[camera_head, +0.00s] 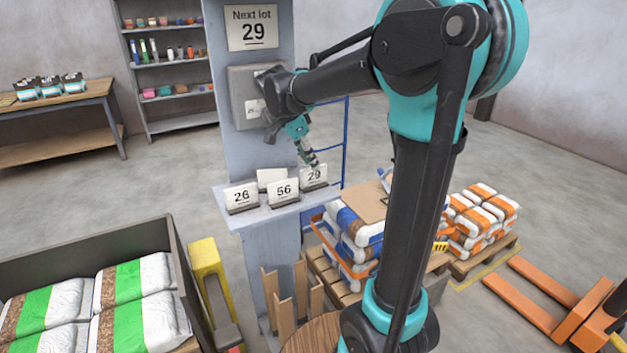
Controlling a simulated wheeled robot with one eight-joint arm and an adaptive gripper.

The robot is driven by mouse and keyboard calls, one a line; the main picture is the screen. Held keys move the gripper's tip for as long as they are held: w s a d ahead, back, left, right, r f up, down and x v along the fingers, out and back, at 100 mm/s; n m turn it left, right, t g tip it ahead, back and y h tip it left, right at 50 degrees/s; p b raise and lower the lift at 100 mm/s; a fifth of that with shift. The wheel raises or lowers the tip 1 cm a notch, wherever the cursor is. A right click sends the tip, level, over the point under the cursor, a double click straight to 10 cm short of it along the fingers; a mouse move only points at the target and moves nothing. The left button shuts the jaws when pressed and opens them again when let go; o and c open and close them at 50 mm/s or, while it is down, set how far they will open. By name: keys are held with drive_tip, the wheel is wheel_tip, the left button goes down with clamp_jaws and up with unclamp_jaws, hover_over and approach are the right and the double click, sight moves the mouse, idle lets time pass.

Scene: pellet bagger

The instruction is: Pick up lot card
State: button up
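A white lot card reading 29 (317,177) stands at the right on a small grey shelf (262,216) fixed to a grey post. A card reading 26 (241,196) stands at the left, and a card reading 56 (284,191) in the front middle. Another card (270,177) stands behind them, its face without a readable number. My gripper (313,162) reaches down from the upper left, with its fingertips at the top edge of card 29. It is too small to tell whether the fingers touch or grip the card.
A sign on the post (252,27) reads "Next lot 29". A grey box (246,97) is fixed below it, close behind my arm. Wooden slats (285,300) stand below the shelf. Bag pallets, an orange pallet jack (540,300) and a bin (60,262) surround the post.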

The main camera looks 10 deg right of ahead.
sight(313, 184)
drive_tip(key=shift+a+x, duration=0.15)
drive_tip(key=shift+x, duration=1.2)
drive_tip(key=shift+a+x, duration=0.15)
drive_tip(key=shift+x, duration=1.2)
drive_tip(key=shift+w+f, duration=0.1)
drive_tip(key=shift+w, duration=0.1)
clamp_jaws()
